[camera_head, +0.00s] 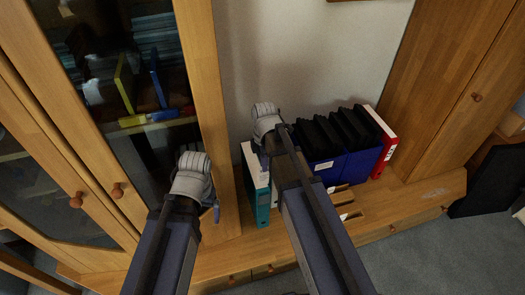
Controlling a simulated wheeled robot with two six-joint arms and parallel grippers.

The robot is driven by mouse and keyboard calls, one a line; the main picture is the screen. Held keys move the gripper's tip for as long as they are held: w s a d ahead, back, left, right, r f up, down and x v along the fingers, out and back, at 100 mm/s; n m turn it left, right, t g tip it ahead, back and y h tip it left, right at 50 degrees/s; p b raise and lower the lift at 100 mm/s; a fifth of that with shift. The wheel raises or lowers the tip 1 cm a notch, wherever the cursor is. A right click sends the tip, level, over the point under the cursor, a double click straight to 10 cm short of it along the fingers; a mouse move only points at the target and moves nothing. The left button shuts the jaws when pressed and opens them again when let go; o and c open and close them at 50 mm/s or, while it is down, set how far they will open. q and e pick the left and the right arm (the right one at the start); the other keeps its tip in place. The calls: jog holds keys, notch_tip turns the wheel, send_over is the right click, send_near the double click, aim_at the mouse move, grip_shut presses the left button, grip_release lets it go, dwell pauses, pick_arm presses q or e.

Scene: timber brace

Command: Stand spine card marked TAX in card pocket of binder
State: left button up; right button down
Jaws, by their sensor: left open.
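A teal binder (263,200) stands upright on the low wooden bench, beside the glass cabinet, partly hidden by my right arm. A blue binder (329,170) with a white label and a red binder (388,150) stand further right. Small wooden holders (346,197) with pale cards lie in front of the blue binder; no lettering is readable, so I cannot pick out the TAX card. My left gripper (214,209) is open near the cabinet's edge, left of the teal binder, mostly hidden by its wrist. My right gripper (263,150) is above the teal binder, its fingers mostly hidden.
The glass-door cabinet (203,70) rises close on the left, with yellow and blue items behind its glass. Several black folders (335,130) stand behind the blue binder. A wooden cabinet (450,90) stands at the right. The bench's right end (430,190) is clear.

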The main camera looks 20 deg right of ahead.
dwell(0.4)
jog(key=shift+f+b, duration=2.4)
jog(key=shift+b, duration=0.1)
jog(key=shift+f, duration=0.15)
notch_tip(320, 180, down, 8)
jog(key=b, duration=0.8)
jog(key=shift+f, duration=0.15)
jog(key=shift+c, duration=2.4)
grip_release()
jog(key=shift+r, duration=0.2)
